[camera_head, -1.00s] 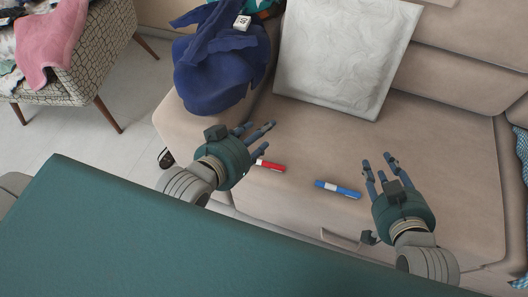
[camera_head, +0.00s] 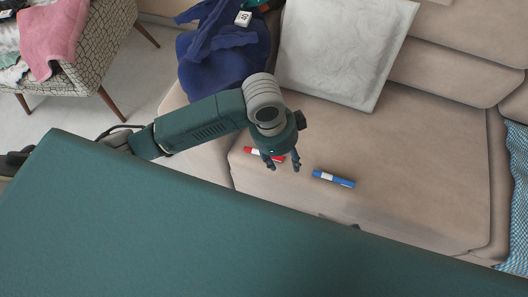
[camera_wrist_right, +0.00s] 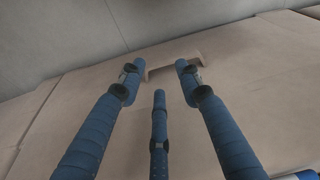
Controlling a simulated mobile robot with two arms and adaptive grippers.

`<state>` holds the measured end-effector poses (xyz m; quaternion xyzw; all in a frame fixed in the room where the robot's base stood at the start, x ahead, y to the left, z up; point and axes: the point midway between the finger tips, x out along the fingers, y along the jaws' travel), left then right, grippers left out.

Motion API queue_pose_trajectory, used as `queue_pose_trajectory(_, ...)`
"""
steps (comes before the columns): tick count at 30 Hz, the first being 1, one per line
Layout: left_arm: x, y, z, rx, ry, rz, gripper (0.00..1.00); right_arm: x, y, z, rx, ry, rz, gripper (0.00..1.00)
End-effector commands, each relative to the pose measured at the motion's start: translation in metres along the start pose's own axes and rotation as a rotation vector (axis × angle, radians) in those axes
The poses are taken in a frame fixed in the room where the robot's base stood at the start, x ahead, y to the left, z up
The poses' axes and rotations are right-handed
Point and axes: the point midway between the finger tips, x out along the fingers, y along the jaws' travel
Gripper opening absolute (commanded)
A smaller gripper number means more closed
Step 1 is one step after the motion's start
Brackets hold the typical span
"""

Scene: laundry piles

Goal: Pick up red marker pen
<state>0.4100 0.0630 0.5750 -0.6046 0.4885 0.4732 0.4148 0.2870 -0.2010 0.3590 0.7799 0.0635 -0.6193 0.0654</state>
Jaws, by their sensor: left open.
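The red marker pen (camera_head: 251,150) with a white band lies on the sofa seat in the head view, partly hidden by my left gripper. My left gripper (camera_head: 283,166) is open, its fingers pointing down over the right end of the red marker. I cannot tell whether they touch it. A blue marker (camera_head: 334,178) lies on the seat just right of it. My right gripper is out of the head view. In the right wrist view the right gripper (camera_wrist_right: 157,78) has its fingers spread, with nothing between them, facing a beige surface.
The sofa seat (camera_head: 420,165) is clear to the right of the markers. A white cushion (camera_head: 340,50) leans on the backrest. Dark blue clothing (camera_head: 222,70) with a white cube (camera_head: 243,18) lies at the left. A patterned chair (camera_head: 85,65) holds more laundry.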

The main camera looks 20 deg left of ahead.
Motion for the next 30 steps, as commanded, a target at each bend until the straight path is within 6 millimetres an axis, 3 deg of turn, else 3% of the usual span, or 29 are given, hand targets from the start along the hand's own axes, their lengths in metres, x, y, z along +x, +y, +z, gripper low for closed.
queue_pose_trajectory(1,-0.005,-0.017,0.013,0.043,-0.053,0.000,0.46,0.013,-0.001,0.007,-0.001,-0.009,-0.001,0.34)
queue_pose_trajectory(3,-0.011,-0.030,0.029,0.089,-0.109,0.017,0.46,0.028,-0.001,0.016,-0.002,-0.015,-0.002,0.34)
queue_pose_trajectory(11,-0.021,-0.054,0.062,0.141,-0.208,0.056,0.46,0.050,-0.003,0.028,-0.004,-0.020,-0.003,0.34)
queue_pose_trajectory(18,0.016,-0.052,0.071,0.143,-0.209,0.060,0.46,0.027,-0.001,0.009,-0.001,-0.001,-0.001,0.34)
queue_pose_trajectory(30,0.051,-0.054,0.077,0.143,-0.208,0.058,0.46,-0.008,0.001,-0.010,0.003,0.020,0.002,0.34)
